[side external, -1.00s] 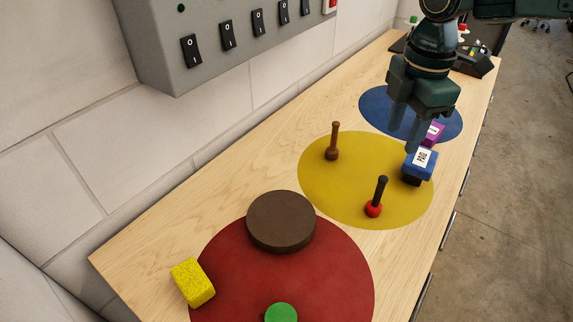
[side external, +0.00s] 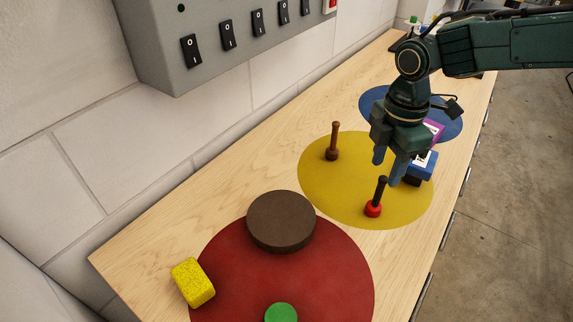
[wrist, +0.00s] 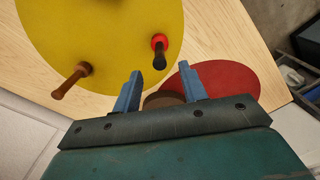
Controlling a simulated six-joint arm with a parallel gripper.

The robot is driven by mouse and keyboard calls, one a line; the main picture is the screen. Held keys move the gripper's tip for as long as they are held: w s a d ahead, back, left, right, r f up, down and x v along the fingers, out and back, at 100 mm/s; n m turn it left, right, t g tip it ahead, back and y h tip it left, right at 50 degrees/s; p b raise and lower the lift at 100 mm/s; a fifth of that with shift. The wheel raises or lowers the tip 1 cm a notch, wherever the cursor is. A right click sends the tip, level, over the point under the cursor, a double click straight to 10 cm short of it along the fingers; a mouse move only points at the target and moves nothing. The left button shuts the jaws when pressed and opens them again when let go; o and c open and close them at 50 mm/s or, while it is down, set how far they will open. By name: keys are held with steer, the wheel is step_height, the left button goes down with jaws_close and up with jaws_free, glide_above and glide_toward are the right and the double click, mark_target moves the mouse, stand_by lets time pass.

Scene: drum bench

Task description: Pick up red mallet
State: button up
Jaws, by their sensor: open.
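The red mallet (side external: 373,209) has a red round head and a black handle, and stands upright with its head down on the yellow disc (side external: 330,190). It also shows in the wrist view (wrist: 159,42), ahead of the fingers. My gripper (side external: 386,172) is open and empty, and points down above the yellow disc. In the side view its fingers are near the top of the black handle. In the wrist view the mallet is beyond the fingertips (wrist: 162,72) and not between them.
A brown-handled mallet (side external: 333,142) stands to the left on the yellow disc. A blue block (side external: 427,165) lies close behind my gripper. A dark brown round block (side external: 281,221), a yellow block (side external: 192,283) and a green round thing (side external: 281,313) are nearer, by the red disc (side external: 340,275).

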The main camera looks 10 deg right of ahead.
mark_target(384, 177)
steer(key=shift+f, duration=0.6)
steer(key=shift+f, duration=0.1)
steer(key=shift+d+f, duration=0.15)
steer(key=shift+f, duration=2.35)
jaws_close()
